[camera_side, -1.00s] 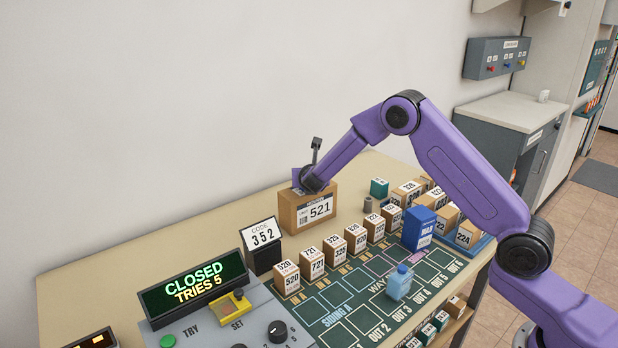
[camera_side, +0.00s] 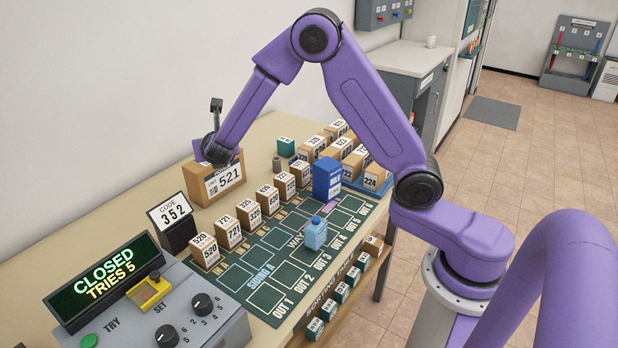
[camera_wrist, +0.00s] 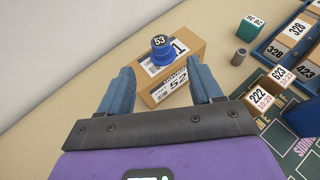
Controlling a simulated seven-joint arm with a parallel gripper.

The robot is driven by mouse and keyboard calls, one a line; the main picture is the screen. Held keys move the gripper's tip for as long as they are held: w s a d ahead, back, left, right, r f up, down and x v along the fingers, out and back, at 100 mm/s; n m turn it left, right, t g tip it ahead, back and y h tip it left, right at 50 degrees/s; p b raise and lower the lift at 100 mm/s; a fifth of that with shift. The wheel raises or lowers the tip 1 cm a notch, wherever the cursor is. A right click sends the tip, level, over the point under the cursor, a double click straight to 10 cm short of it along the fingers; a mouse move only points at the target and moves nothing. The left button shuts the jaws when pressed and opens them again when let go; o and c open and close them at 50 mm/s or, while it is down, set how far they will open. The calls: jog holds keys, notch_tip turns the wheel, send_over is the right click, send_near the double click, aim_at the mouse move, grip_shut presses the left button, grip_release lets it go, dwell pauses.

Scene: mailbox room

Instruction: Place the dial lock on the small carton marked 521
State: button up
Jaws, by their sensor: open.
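The small carton marked 521 (camera_side: 226,182) is a brown box with a white label at the back of the table; it also shows in the wrist view (camera_wrist: 187,47). A round blue piece with a dark top reading 53, which looks like the dial lock (camera_wrist: 161,51), is upright over the carton's top in the wrist view and seems to rest on it. My gripper (camera_wrist: 160,70) is open, its two blue fingers apart on either side of the carton's near edge, with the lock ahead between them. In the side view my gripper (camera_side: 207,157) hides the lock.
A sign reading 352 (camera_side: 172,215) stands left of the carton. A row of small numbered cartons (camera_side: 250,215) lines the green board (camera_side: 262,290). A grey cylinder (camera_side: 277,164) and teal box (camera_side: 286,147) stand to the right. The console (camera_side: 195,318) is at front left.

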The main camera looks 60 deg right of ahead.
jog(key=s+a+m+g+y, duration=0.1)
jog(key=s+m+g+y, duration=0.2)
jog(key=s, duration=1.9)
jog(key=s+a+r+m+g+y, duration=0.1)
jog(key=s+m+g+y, duration=0.3)
jog(key=s+m, duration=0.9)
jog(key=s+g, duration=0.3)
jog(key=s, duration=0.6)
jog(key=shift+a+m+y, duration=0.15)
jog(key=shift+m+y, duration=0.15)
